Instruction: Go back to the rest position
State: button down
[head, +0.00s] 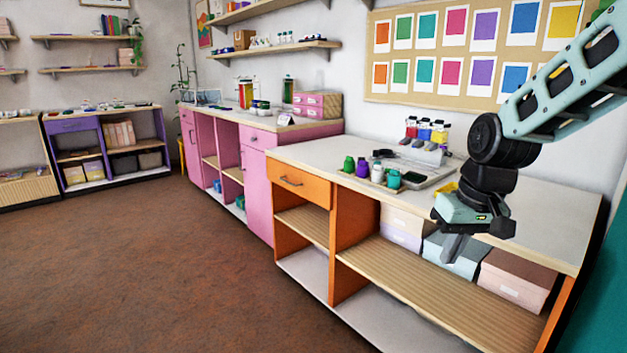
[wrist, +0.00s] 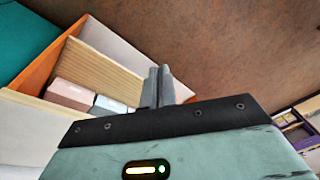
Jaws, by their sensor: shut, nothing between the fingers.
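My gripper (head: 455,248) hangs pointing down in front of the orange workbench (head: 302,196), at the level of its front edge and open shelves. Its fingers are together with nothing held. In the wrist view the closed fingers (wrist: 158,88) point away from the camera, with the brown floor and the bench shelves behind them. My arm reaches in from the upper right of the head view.
Small bottles (head: 376,174) and a grey tray (head: 432,178) stand on the white benchtop. Storage boxes (head: 516,279) sit on the shelf below my gripper. A pink cabinet (head: 258,198) adjoins on the left. The brown floor (head: 150,265) is clear.

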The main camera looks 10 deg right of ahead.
jog(key=s+a+f+n+g, duration=0.15)
jog(key=s+a+n, duration=0.25)
jog(key=s+a, duration=0.55)
jog(key=s+a+f+n, duration=0.25)
jog(key=s+a, duration=0.45)
jog(key=s, duration=0.5)
notch_tip(320, 180, up, 17)
jog(key=p, duration=1.6)
jog(key=shift+s+d+f+n+h, duration=0.15)
jog(key=shift+s+n+h, duration=0.15)
jog(key=shift+s+n, duration=0.15)
